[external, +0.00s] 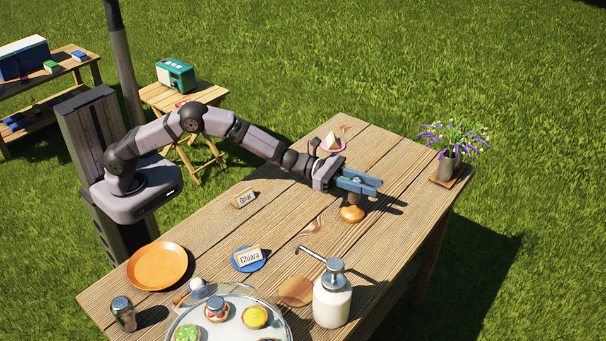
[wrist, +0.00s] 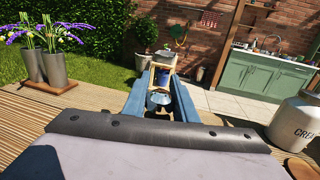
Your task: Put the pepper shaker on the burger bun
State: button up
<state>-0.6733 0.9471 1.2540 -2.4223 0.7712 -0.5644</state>
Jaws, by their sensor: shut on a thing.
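My gripper (external: 362,184) is level over the far right part of the table, its blue jaws shut on a small shaker. In the wrist view, the shaker's metallic top (wrist: 159,102) shows between the jaws (wrist: 158,108). I take it for the pepper shaker; most of it is hidden. The golden-brown burger bun (external: 352,215) sits on the table directly below the jaws. The gap between shaker and bun is very small, and I cannot tell whether they touch. Another metal-capped shaker (external: 123,314) stands at the near left table edge.
A white pump bottle (external: 332,299) and a tray (external: 180,321) of pastries stand at the front. An orange plate (external: 157,266) and name cards, Chiara (external: 249,257) and Omar (external: 243,199), lie leftward. A flower vase (external: 449,166) stands at the right corner. Wood around the bun is mostly clear.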

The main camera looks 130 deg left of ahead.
jog(key=shift+f, duration=1.4)
jog(key=shift+f, duration=0.2)
jog(key=o, duration=1.1)
jog(key=shift+r, duration=0.1)
jog(key=shift+r, duration=0.1)
jog(key=s+d+b, duration=0.1)
jog(key=s+d, duration=0.1)
jog(key=s, duration=0.9)
jog(key=shift+s+d+b, duration=0.15)
jog(key=shift+s+b, duration=0.15)
jog(key=shift+s, duration=0.1)
